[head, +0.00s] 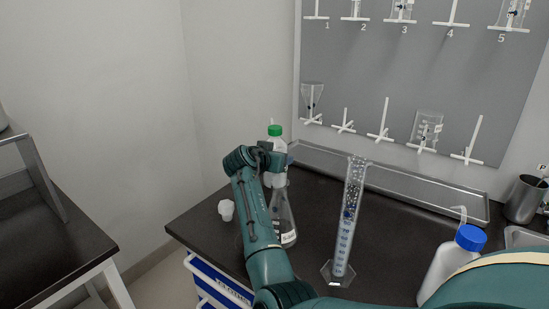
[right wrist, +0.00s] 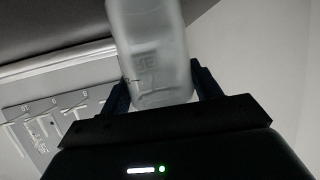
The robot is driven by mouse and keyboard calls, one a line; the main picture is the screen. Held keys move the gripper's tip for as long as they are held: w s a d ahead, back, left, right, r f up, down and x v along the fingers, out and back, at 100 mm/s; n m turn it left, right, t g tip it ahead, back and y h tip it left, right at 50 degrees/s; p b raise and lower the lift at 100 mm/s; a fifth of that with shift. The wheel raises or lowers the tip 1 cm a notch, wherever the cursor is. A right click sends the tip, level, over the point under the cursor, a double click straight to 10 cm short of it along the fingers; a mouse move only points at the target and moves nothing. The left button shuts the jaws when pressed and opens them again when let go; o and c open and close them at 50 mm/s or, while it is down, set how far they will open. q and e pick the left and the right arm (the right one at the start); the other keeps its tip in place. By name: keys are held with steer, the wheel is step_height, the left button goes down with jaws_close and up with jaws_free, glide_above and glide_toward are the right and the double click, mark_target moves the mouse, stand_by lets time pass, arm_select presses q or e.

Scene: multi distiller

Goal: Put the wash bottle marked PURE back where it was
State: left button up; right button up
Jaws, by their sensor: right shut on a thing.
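My right gripper (head: 277,160) is at the end of the teal arm reaching over the far left of the dark bench. It is shut on a translucent white wash bottle (right wrist: 150,50), which fills the space between its fingers in the right wrist view. Faint lettering on the bottle is too blurred to read. In the head view a green-capped bottle (head: 275,143) shows at this gripper, upright; its lower part is partly hidden, and I cannot tell whether it touches the bench. A blue-capped wash bottle (head: 446,265) stands at the front right. My left gripper is not in view.
A conical flask (head: 284,222) stands just in front of the held bottle. A tall measuring cylinder (head: 348,215) stands to its right. A white stopper-like piece (head: 226,210) lies left. A metal tray (head: 430,193) runs along the pegboard (head: 375,75). A metal cup (head: 524,200) stands right.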

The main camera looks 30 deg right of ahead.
steer(key=o, duration=0.8)
steer(key=v, duration=1.2)
steer(key=shift+r, duration=0.1)
